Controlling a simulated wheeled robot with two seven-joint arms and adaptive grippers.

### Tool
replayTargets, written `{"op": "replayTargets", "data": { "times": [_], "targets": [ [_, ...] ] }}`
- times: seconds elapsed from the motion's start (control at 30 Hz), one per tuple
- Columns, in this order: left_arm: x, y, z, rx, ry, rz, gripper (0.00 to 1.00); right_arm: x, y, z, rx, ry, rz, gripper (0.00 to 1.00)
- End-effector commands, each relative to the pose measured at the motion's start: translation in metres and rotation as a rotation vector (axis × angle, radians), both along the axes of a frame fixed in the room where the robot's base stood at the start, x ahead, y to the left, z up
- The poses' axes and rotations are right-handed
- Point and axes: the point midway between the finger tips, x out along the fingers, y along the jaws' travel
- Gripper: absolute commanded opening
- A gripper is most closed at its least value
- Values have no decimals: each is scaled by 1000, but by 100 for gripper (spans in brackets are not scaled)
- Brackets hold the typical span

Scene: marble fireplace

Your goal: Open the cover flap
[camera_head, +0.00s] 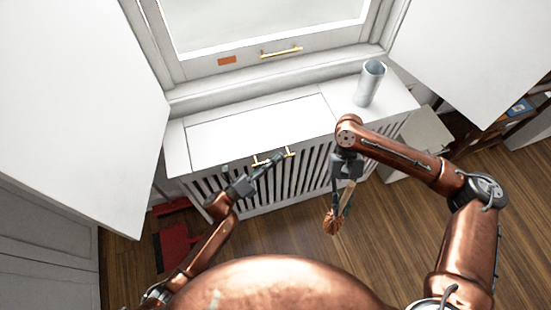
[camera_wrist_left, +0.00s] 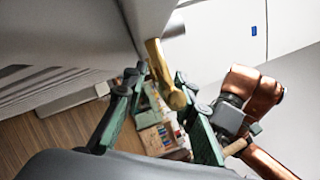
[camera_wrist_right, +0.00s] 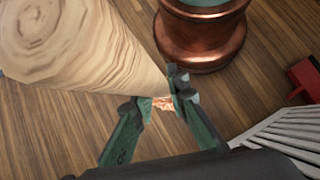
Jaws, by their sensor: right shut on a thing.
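The white cover flap (camera_head: 265,120) lies flat, flush with the top of the slatted white cabinet under the window. A small brass handle (camera_head: 259,162) sits at its front edge. My left gripper (camera_head: 281,157) is at this handle. In the left wrist view the brass handle (camera_wrist_left: 166,75) lies between the spread fingertips of my left gripper (camera_wrist_left: 162,78); contact cannot be told. My right gripper (camera_head: 346,185) is shut on a wooden stick (camera_head: 347,196) with an orange-brown head (camera_head: 332,222), in front of the slats. The stick (camera_wrist_right: 80,45) looms large in the right wrist view.
A grey cylindrical vase (camera_head: 369,85) stands on the cabinet top, right of the flap. The window (camera_head: 260,25) with its brass handle (camera_head: 281,51) is behind. White panels flank both sides. A red object (camera_head: 177,246) lies on the wooden floor at the left.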

Motion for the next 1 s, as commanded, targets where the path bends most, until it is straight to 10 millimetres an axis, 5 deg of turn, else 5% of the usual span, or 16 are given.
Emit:
{"op": "replayTargets", "data": {
  "times": [0.27,0.63,1.0],
  "targets": [
    [1,-1,0,0,0,0,26,0,0,0,0,0,0,0],
    [1,-1,0,1,1,1,0,0,0,0,0,0,0,0],
    [1,0,0,1,1,1,0,0,0,0,0,0,0,0]
  ]
}}
